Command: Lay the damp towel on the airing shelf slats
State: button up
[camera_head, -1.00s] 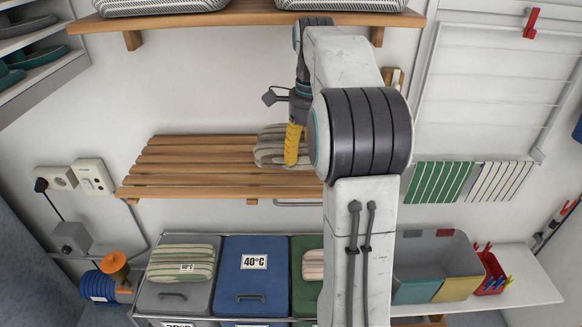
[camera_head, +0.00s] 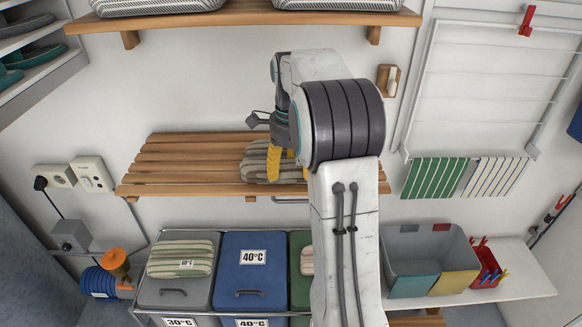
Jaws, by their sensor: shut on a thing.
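A folded towel with beige and grey stripes (camera_head: 254,164) is in my gripper (camera_head: 281,164), over the right part of the airing shelf slats. The gripper's yellow fingers point down and are shut on the towel. The airing shelf (camera_head: 180,167) is a rack of brown wooden slats on the wall; its left part is bare. I cannot tell whether the towel touches the slats or hangs just above them. My arm hides the shelf's middle right and part of the towel.
Below the shelf stand lidded bins: grey (camera_head: 178,294), blue (camera_head: 255,272) and green (camera_head: 300,287). A striped folded cloth (camera_head: 181,259) lies on the grey lid, another (camera_head: 307,261) on the green. Above is an upper shelf (camera_head: 245,18) with baskets.

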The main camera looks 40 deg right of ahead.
jog(key=o, duration=1.3)
jog(key=shift+f, duration=0.1)
jog(key=shift+c, duration=0.2)
notch_tip(320, 180, up, 12)
jog(key=s+a+r+n+t, duration=0.1)
jog(key=s+a+n, duration=0.3)
jog(key=a+n, duration=0.2)
jog(key=s+a+f+n+t, duration=0.2)
jog(key=s+a+f+n, duration=0.3)
jog(key=s+n, duration=0.3)
jog(key=s+a+f+n+t, duration=0.2)
jog(key=s+a+f+n, duration=0.4)
jog(key=s+n, duration=0.3)
jog(key=shift+a+n, duration=0.25)
jog(key=shift+n, duration=0.65)
